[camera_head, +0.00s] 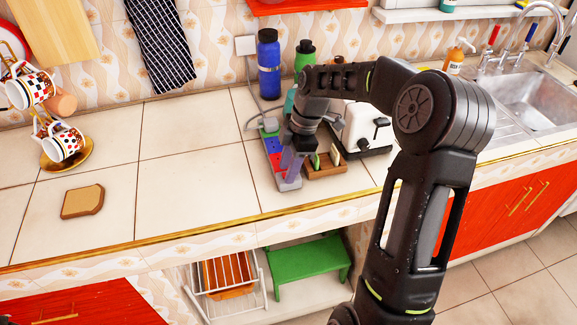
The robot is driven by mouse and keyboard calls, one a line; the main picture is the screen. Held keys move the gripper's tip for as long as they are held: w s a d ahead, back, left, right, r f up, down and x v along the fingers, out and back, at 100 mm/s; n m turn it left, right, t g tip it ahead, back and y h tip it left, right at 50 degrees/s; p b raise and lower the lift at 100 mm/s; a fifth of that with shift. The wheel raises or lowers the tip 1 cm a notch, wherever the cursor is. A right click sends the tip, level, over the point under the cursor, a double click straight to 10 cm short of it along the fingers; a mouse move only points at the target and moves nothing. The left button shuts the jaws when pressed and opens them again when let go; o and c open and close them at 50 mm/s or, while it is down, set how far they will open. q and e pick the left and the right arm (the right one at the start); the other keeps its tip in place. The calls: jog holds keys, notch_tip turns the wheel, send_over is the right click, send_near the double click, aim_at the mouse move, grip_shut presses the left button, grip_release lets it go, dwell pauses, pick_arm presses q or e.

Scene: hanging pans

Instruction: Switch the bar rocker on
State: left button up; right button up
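The bar is a grey power strip (270,146) lying on the tiled counter, with blue and red parts along its top. A grey plug and cord sit at its far end, and the cord runs up to a wall socket (246,45). My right gripper (289,168) points down over the near half of the strip, close above it or touching; I cannot tell which. Its fingers hide part of the strip, and their gap is unclear. The rocker's position is too small to read. My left gripper is not in view.
A small wooden holder (326,170) and a white toaster (365,130) stand just right of the strip. Blue (269,62) and green (305,54) bottles stand behind. A bread slice (82,201) lies at left. The counter between bread and strip is clear.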

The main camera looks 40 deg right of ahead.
jog(key=shift+r, duration=0.1)
jog(key=b+v, duration=0.1)
jog(key=v, duration=0.6)
jog(key=shift+r, duration=0.3)
jog(key=shift+s+d+f, duration=0.1)
